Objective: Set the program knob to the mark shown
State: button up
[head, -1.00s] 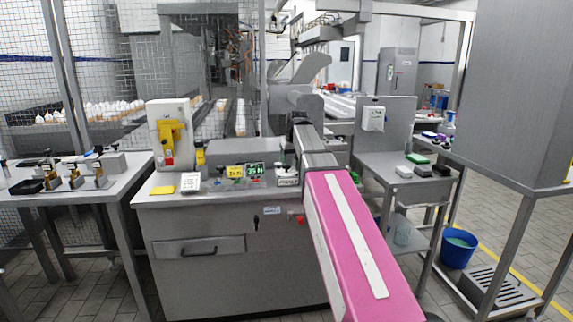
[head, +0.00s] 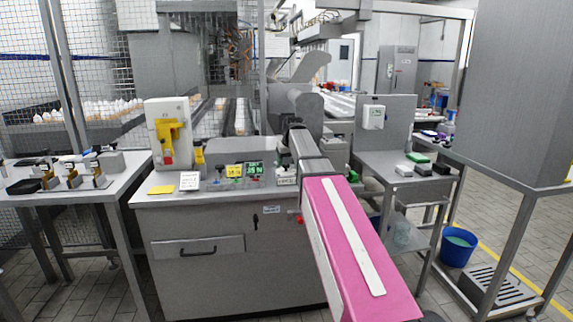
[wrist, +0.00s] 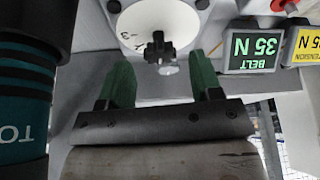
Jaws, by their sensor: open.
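The program knob (wrist: 158,47) is a dark, cross-shaped grip on a round white dial (wrist: 146,22) in the wrist view. Small dark marks show on the dial's left part; I cannot read them surely. I cannot tell whether either finger touches the panel. In the head view my arm hides the gripper and most of the knob.
A green "BELT 35 N" display (wrist: 252,50) and a yellow display (wrist: 305,47) stand right of the dial.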

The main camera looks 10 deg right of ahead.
jog(key=shift+x, duration=0.85)
jog(key=c, duration=0.9)
jog(key=shift+m, duration=0.3)
jog(key=m, duration=0.1)
jog(key=m+h, duration=0.1)
jog(key=m, duration=0.1)
jog(key=shift+a+h, duration=0.2)
jog(key=shift+h, duration=0.1)
jog(key=shift+m+g+h, duration=0.4)
jog(key=shift+m+h, duration=0.4)
jog(key=shift+m, duration=1.7)
